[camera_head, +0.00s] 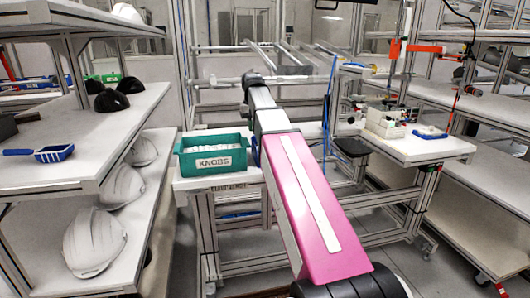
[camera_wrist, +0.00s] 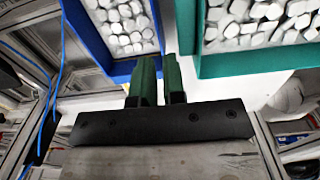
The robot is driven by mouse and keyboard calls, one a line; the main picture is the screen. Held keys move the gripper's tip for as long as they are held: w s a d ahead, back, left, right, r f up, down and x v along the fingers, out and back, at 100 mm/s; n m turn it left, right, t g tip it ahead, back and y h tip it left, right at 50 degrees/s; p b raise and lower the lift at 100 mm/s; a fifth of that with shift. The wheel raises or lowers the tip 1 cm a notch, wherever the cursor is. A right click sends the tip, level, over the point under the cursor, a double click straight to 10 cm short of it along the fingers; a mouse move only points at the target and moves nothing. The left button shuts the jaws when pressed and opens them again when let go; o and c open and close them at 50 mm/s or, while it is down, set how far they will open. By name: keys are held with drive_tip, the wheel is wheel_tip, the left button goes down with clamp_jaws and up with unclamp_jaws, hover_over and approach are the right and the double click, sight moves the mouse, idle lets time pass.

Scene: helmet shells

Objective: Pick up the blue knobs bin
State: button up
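The blue knobs bin (camera_wrist: 103,65) shows in the wrist view at the upper left, filled with white rounded knobs. In the head view it is mostly hidden behind my arm. My gripper (camera_wrist: 160,58) has two dark green fingers close together with a narrow gap. They are at the bin's near right corner, and its right wall lines up with the gap. I cannot tell whether the fingers touch or pinch that wall. My gripper is hidden in the head view.
A green bin (camera_head: 212,165) labelled KNOBS stands on the table (camera_head: 190,184), left of my arm; the wrist view shows it close right of my fingers (camera_wrist: 240,65). Shelves with helmet shells (camera_head: 93,241) stand at left. White boxes (camera_head: 384,123) sit on the table's right side.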

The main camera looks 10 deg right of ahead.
drive_tip(key=shift+w+d+f, duration=0.1)
drive_tip(key=shift+w+f, duration=0.05)
drive_tip(key=shift+f, duration=3.65)
clamp_jaws()
drive_tip(key=shift+r, duration=0.2)
